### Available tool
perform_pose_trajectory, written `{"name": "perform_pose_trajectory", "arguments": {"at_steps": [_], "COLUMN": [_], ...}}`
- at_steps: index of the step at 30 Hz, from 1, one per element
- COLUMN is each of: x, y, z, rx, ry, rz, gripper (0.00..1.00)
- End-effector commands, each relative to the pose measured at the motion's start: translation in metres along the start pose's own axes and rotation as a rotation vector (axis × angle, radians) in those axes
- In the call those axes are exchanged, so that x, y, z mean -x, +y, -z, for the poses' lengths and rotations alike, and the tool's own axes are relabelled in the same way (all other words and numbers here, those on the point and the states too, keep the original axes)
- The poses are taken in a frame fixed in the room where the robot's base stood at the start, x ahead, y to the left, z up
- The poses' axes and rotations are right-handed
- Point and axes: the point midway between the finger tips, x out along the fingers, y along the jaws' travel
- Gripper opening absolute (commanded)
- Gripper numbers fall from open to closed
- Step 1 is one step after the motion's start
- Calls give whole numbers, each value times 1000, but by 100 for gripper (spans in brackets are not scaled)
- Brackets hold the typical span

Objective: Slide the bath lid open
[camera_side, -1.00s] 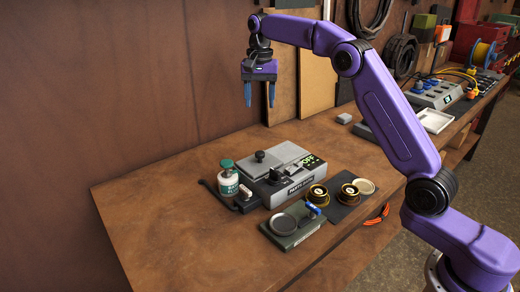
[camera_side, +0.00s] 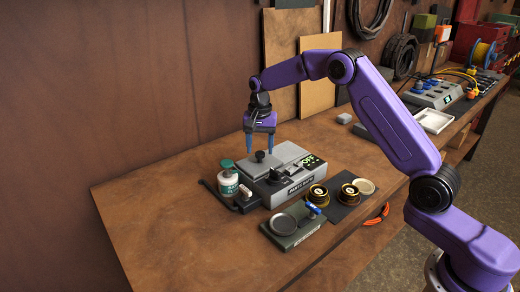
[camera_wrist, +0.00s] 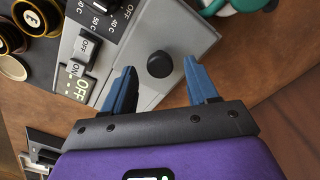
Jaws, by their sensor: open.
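The bath (camera_side: 292,182) is a grey box on the bench with a dial, a switch and a lit green OFF display on its front side. Its flat grey lid (camera_side: 262,165) carries a dark round knob (camera_side: 260,156). The lid looks closed. In the wrist view the knob (camera_wrist: 160,64) lies between and beyond the two blue fingertips. My gripper (camera_side: 259,152) is open and empty, pointing down just above the lid. It also shows in the wrist view (camera_wrist: 164,78). I cannot tell whether the fingers are level with the knob.
A white bottle with a green cap (camera_side: 228,178) stands left of the bath. A small dark device with a round pan (camera_side: 290,225) is in front. Two brass-rimmed pots (camera_side: 318,195) sit on a dark mat at right. The bench's left part is clear.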

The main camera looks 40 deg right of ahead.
Motion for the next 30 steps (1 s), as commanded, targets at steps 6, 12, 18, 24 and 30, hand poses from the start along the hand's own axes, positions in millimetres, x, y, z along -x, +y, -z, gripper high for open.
{"name": "perform_pose_trajectory", "arguments": {"at_steps": [6,12,18,24,30], "x": [-14,-14,-14,-14,-14], "y": [0,0,0,1,26], "z": [0,0,0,1,27], "rx": [-1,-1,-1,-1,-6], "ry": [1,1,1,1,1], "rz": [1,1,1,1,0], "gripper": [58,58,19,0,0]}}
